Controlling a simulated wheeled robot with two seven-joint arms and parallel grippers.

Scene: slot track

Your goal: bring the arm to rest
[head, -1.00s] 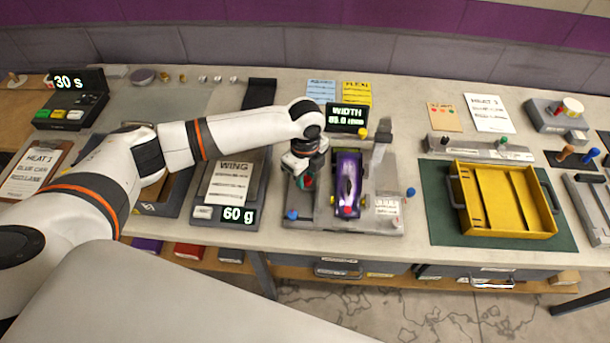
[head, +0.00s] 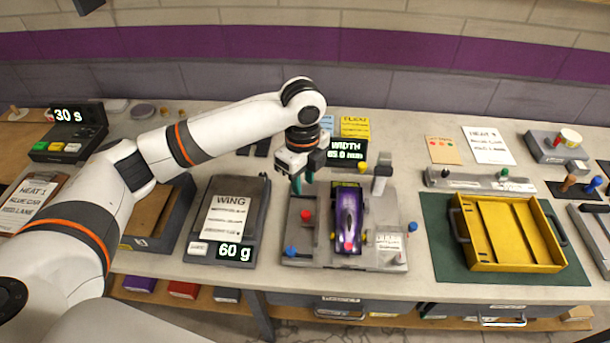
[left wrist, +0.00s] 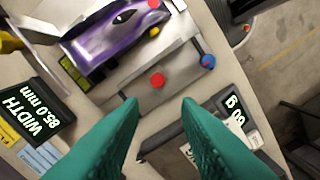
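My left gripper (head: 303,181) hangs in the air above the left rear part of the grey width gauge (head: 317,254). In the left wrist view its two green fingers (left wrist: 160,103) stand apart with nothing between them, so it is open. A purple car (head: 347,215) sits on the gauge, just right of the gripper and apart from it; it also shows in the left wrist view (left wrist: 105,35). My right gripper does not show in either view.
The width display (head: 348,151) reads about 85.0 mm behind the gauge. A scale (head: 257,200) reading 60 g stands left of it. A yellow tray (head: 555,258) lies on a green mat (head: 436,262) at the right. The 30 s timer box (head: 52,150) stands far left.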

